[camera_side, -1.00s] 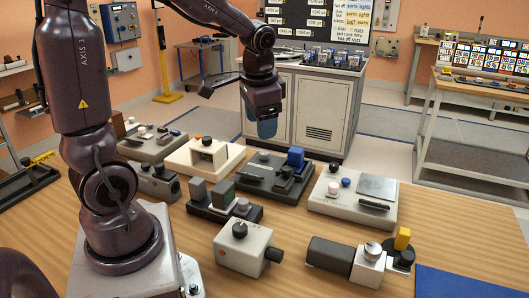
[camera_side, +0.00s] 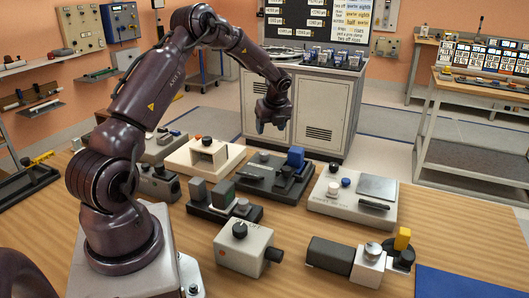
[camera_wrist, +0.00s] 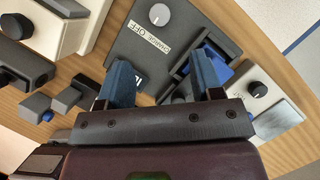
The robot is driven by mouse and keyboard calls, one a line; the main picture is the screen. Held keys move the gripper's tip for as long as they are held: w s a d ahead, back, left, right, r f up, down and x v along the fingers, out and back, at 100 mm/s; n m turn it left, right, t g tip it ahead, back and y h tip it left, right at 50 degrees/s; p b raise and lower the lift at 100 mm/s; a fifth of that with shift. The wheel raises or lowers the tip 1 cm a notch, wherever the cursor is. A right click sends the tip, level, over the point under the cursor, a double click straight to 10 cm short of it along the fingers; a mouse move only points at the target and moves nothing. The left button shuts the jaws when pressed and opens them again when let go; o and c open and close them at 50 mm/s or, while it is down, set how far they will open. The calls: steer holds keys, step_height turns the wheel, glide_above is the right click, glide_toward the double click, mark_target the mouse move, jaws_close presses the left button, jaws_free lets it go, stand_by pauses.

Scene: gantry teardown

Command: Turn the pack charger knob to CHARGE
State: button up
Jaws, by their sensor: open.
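The pack charger looks to be the dark grey unit (camera_side: 250,182) with a blue block (camera_side: 295,157) at the back middle of the bench. In the wrist view its panel (camera_wrist: 185,45) carries a round light grey knob (camera_wrist: 159,14) beside a white label (camera_wrist: 137,40). The label shows upside down and seems to read CHARGE and OFF; I cannot tell where the knob points. My gripper (camera_side: 272,120) is open and empty, in the air above and behind the unit. In the wrist view its blue fingers (camera_wrist: 163,72) are apart, below the knob and not touching it.
A cream unit (camera_side: 197,161) stands left of the charger, a white unit with a grey plate (camera_side: 330,203) right of it. Nearer stand a grey box with a black knob (camera_side: 243,258) and a unit with a yellow block (camera_side: 403,238). A cabinet (camera_side: 322,113) stands behind.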

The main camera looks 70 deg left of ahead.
mark_target(264, 153)
steer(key=x, duration=1.2)
steer(key=shift+f, duration=0.3)
steer(key=c, duration=0.9)
